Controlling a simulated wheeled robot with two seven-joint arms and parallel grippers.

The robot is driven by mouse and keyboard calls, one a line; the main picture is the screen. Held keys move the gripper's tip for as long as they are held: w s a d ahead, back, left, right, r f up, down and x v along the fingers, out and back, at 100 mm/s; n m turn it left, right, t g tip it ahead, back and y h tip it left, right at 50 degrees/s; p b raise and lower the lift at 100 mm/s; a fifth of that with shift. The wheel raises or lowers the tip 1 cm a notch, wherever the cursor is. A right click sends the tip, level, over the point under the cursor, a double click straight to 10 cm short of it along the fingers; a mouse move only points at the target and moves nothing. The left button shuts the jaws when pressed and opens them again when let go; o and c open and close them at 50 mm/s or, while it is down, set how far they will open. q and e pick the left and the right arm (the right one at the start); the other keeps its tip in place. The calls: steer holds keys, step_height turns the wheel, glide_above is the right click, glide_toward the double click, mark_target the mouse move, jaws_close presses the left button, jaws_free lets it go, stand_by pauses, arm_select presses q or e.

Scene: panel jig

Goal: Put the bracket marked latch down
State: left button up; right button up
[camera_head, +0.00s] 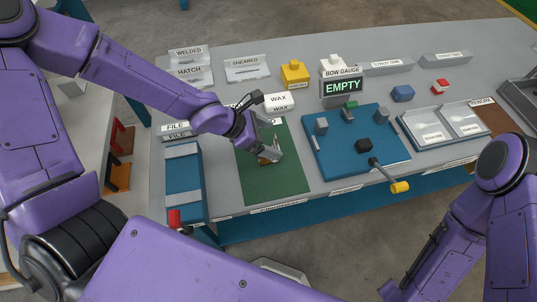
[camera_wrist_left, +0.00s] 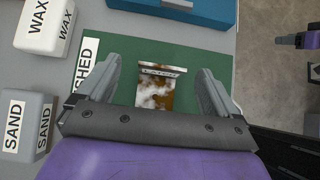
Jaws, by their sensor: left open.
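A bracket (camera_wrist_left: 155,92) with brown, rusty-looking and whitish patches lies on the green mat (camera_wrist_left: 218,52). A small strip of lettering on its far edge is too small to read. In the head view the bracket (camera_head: 266,160) is mostly hidden by my left gripper (camera_head: 274,146). The left gripper is open over the mat. In the left wrist view its fingers (camera_wrist_left: 160,75) stand on either side of the bracket, with green showing between each finger and it.
White WAX block (camera_head: 279,102) and grey SAND block (camera_wrist_left: 22,122) stand by the mat's far edge. A blue jig plate (camera_head: 336,160) with posts and a yellow-handled lever (camera_head: 398,186) lies to the right. A bow gauge display (camera_head: 343,87) reads EMPTY. A blue block (camera_head: 183,205) stands left.

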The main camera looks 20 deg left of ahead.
mark_target(276, 142)
arm_select(q)
steer(key=b+x, duration=0.4)
steer(key=x, duration=0.1)
steer(key=shift+s+f, duration=0.3)
steer(key=shift+f, duration=0.05)
steer(key=shift+w+d+f+b, duration=0.1)
steer(key=shift+w+d+b, duration=0.15)
steer(key=shift+b, duration=0.1)
steer(key=shift+r, duration=0.25)
steer(key=c, duration=1.2)
